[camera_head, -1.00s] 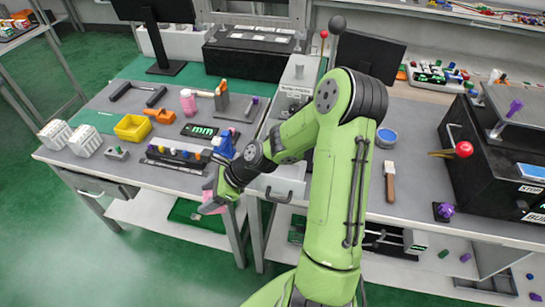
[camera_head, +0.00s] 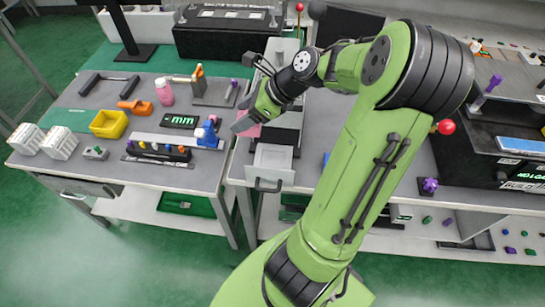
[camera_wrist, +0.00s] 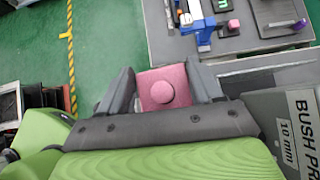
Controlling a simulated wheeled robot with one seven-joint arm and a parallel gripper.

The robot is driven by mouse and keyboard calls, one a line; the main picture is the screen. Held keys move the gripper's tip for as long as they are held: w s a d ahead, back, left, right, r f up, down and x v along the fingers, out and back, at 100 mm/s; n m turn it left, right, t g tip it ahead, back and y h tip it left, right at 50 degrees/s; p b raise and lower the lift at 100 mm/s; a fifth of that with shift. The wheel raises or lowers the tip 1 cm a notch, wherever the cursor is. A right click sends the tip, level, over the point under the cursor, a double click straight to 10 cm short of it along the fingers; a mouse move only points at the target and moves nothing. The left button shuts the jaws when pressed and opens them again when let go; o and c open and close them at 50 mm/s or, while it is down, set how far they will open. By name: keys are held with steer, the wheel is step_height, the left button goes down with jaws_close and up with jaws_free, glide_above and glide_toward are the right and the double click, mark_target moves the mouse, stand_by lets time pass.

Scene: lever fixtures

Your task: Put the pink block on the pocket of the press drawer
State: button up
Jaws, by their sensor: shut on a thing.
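The pink block (camera_wrist: 160,88), with a round knob on its face, sits between the two grey fingers of my gripper (camera_wrist: 165,92) in the wrist view. In the head view only part of the pink block (camera_head: 251,130) shows beside my gripper (camera_head: 246,122). The gripper holds it above the left front of the press. The pale press drawer (camera_head: 273,158) with a dark handle lies just right of and below the gripper. The pocket cannot be made out clearly. The press body with its "BUSH PR" label (camera_wrist: 300,125) shows in the wrist view.
The left table holds a yellow bin (camera_head: 109,124), a blue clamp-like fixture (camera_head: 208,135) and a rack of coloured pegs (camera_head: 157,152). A black box with a red-knobbed lever (camera_head: 446,127) stands at the right. A gap separates the left table from the press bench.

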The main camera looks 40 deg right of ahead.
steer(key=s+d+f+v, duration=0.1)
steer(key=v, duration=0.6)
steer(key=shift+m, duration=0.5)
step_height(320, 180, down, 18)
steer(key=b, duration=1)
steer(key=shift+w+a+r, duration=0.1)
steer(key=shift+w+a, duration=0.1)
steer(key=shift+r+t+h, duration=0.15)
steer(key=shift+t+h, duration=0.15)
steer(key=o, duration=1.6)
steer(key=shift+o, duration=0.2)
